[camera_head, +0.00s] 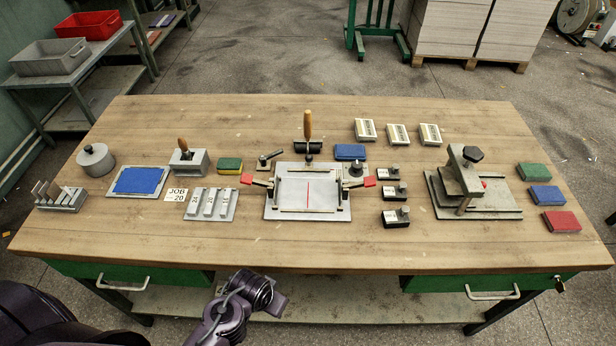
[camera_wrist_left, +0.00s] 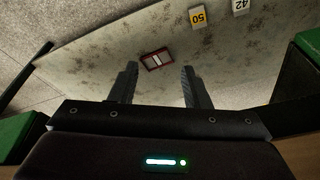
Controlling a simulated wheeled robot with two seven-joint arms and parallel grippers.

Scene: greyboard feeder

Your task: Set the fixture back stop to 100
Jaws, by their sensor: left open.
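The fixture is a light metal plate (camera_head: 325,207) at the middle of the bench, with a red line on it and red-tipped levers (camera_head: 247,179) (camera_head: 369,181) at both sides. A bar crosses its back edge; I cannot read any scale or the back stop's setting. My left arm (camera_head: 235,305) is low, in front of the bench's front edge and apart from the fixture. My left gripper (camera_wrist_left: 159,70) is open and empty in the left wrist view, over a pale stained surface. My right gripper is not in view.
Labelled grey blocks in a tray (camera_head: 190,213), a JOB 20 card (camera_head: 176,194) and a blue pad (camera_head: 138,181) lie left of the fixture. Several black knobbed blocks (camera_head: 394,217) and a clamp press (camera_head: 463,180) stand right. The bench's front strip is clear. Number tags (camera_wrist_left: 197,17) show in the wrist view.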

